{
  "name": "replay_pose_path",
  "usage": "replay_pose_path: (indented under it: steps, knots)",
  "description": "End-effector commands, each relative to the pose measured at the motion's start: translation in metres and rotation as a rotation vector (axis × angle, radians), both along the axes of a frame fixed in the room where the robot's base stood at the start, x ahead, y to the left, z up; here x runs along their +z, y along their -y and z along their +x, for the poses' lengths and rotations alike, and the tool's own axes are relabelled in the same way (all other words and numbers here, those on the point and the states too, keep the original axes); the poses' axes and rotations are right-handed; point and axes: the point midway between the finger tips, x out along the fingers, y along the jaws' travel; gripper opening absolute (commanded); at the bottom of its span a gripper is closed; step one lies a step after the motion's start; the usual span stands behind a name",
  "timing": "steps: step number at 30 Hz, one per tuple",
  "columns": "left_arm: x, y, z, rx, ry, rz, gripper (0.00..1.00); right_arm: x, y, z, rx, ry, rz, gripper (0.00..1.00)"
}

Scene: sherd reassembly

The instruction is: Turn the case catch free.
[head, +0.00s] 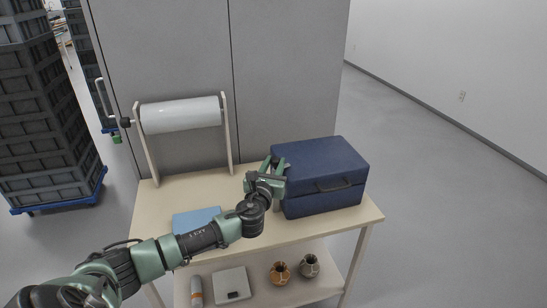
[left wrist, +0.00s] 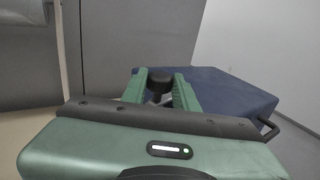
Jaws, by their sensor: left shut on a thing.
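The case (head: 325,172) is a closed dark blue box with a dark handle (head: 333,186) on its front, standing on the right part of the table. My left gripper (head: 274,165) is at the case's left side. In the left wrist view the case (left wrist: 228,95) lies to the right, and my left gripper (left wrist: 159,84) has its green fingers on either side of a dark round knob, the catch (left wrist: 160,75). The fingers are shut on it. In the head view the catch is hidden by the gripper. My right gripper is not in view.
The table (head: 160,200) also holds a white roll on a stand (head: 181,115) and a light blue flat item (head: 196,219). The lower shelf carries a scale (head: 231,284), an orange-tipped tube (head: 196,290) and two small pots (head: 280,272). Stacked grey crates (head: 45,120) stand left.

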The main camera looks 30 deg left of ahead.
Motion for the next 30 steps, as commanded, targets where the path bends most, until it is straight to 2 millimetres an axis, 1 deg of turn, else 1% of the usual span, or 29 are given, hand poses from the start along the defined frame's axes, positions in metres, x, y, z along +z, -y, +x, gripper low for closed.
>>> replay_pose_path:
  steps: [1,4,9,14,20,30]
  knots:
    - [0.005,0.004,0.001,0.044,-0.001,-0.007,0.0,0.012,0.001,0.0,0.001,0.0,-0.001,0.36]
    - [0.004,0.005,0.002,0.139,-0.002,-0.008,0.0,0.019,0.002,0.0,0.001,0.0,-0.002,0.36]
    - [0.001,0.008,0.004,0.301,-0.001,-0.006,0.0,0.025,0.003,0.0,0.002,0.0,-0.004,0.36]
    - [-0.001,0.009,0.005,0.453,-0.001,-0.005,0.0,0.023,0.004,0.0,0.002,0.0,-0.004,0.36]
    - [-0.002,0.011,0.008,0.641,0.001,-0.002,0.0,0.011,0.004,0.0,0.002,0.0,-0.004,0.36]
    - [-0.004,0.012,0.011,0.906,0.001,-0.001,0.0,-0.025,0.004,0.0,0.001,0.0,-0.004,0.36]
